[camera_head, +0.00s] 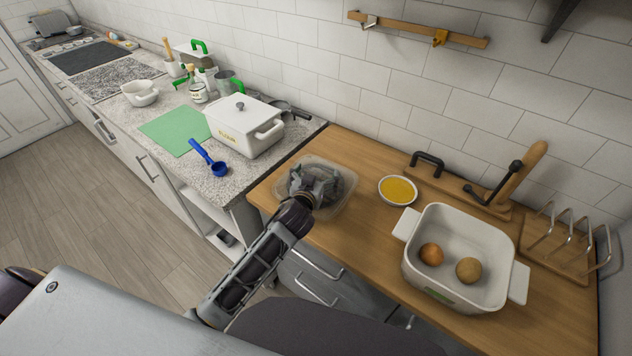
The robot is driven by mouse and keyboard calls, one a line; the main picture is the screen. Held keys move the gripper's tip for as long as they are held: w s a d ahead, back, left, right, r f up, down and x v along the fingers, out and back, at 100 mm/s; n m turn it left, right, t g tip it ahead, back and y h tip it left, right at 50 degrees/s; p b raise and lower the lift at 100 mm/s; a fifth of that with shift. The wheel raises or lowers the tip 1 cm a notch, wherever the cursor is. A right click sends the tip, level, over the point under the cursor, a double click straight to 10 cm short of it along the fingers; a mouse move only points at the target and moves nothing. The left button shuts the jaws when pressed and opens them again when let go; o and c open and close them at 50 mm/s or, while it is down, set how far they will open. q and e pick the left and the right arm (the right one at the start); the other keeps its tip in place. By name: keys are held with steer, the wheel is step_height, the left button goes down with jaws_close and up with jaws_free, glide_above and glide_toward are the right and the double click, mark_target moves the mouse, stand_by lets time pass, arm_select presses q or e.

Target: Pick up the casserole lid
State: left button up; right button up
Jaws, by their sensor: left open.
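A clear rounded-rectangular piece (346,207) lies at the left end of the wooden counter; it looks like the casserole lid, though its middle is hidden. My left gripper (316,183) is open directly over it, with the fingers covering its centre. I cannot tell whether the fingers touch it. The white casserole dish (412,263) stands uncovered to the right, with an orange-brown round item (431,254) and a tan round item (468,270) inside. My right gripper is not in view.
A bowl of yellow contents (397,190) stands right of the clear piece. A board with a wooden post (521,174) and a wire rack (560,240) are at the back right. A white lidded box (238,132) and blue scoop (208,158) are on the stone counter.

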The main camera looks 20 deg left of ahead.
arm_select(q)
steer(key=shift+x, duration=1.05)
steer(key=shift+c, duration=0.4)
steer(key=c, duration=1.2)
steer(key=shift+s+f, duration=0.1)
jaws_close()
